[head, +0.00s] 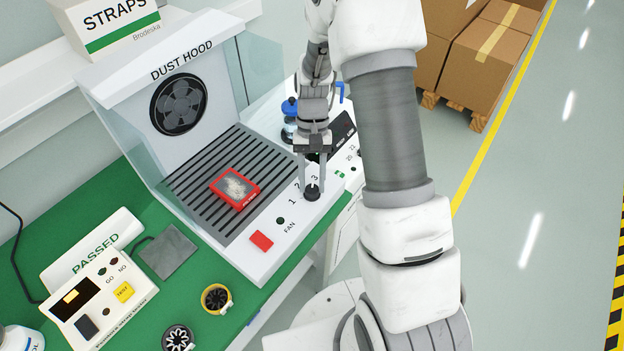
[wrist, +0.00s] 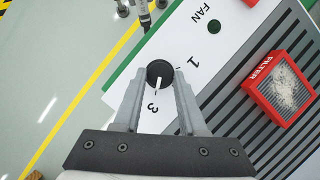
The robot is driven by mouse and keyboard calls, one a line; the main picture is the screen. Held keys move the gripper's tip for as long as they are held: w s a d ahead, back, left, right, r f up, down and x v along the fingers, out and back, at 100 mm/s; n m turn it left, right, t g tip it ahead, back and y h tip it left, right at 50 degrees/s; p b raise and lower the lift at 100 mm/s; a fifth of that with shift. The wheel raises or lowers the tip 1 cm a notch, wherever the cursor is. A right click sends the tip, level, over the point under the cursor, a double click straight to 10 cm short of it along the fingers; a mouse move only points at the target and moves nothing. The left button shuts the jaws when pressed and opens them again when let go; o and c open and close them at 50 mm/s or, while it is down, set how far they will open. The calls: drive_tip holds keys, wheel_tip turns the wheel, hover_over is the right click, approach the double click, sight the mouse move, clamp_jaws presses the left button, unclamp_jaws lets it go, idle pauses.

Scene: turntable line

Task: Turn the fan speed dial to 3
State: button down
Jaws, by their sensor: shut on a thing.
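The black fan speed dial (head: 312,194) sits at the front right of the white dust hood base (head: 262,272), with the printed numbers 1, 2 and 3 around it. My gripper (head: 313,189) reaches down from above, with one finger on each side of the dial, shut on it. In the wrist view the dial (wrist: 158,72) shows between the fingertips. Its white pointer line points toward the 3 (wrist: 153,107). The 1 (wrist: 193,61) is beside the finger, and the 2 is hidden there. The green round light (wrist: 214,27) is near the word FAN.
A red filter (head: 235,188) lies on the slotted grille left of the dial. A red button (head: 261,240) is on the front of the base. A PASSED tester (head: 103,297) and small round parts are on the green bench. Boxes stand on a pallet at the back right.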

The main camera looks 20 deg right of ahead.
drive_tip(key=shift+c, duration=2.4)
unclamp_jaws()
drive_tip(key=v, duration=1.7)
drive_tip(key=shift+r, duration=0.3)
drive_tip(key=s+a+r+n+t, duration=0.2)
drive_tip(key=s+r+t, duration=0.3)
drive_tip(key=s+r, duration=0.55)
drive_tip(key=s+r+n+t+h, duration=0.1)
drive_tip(key=s+t, duration=0.4)
drive_tip(key=s, duration=0.6)
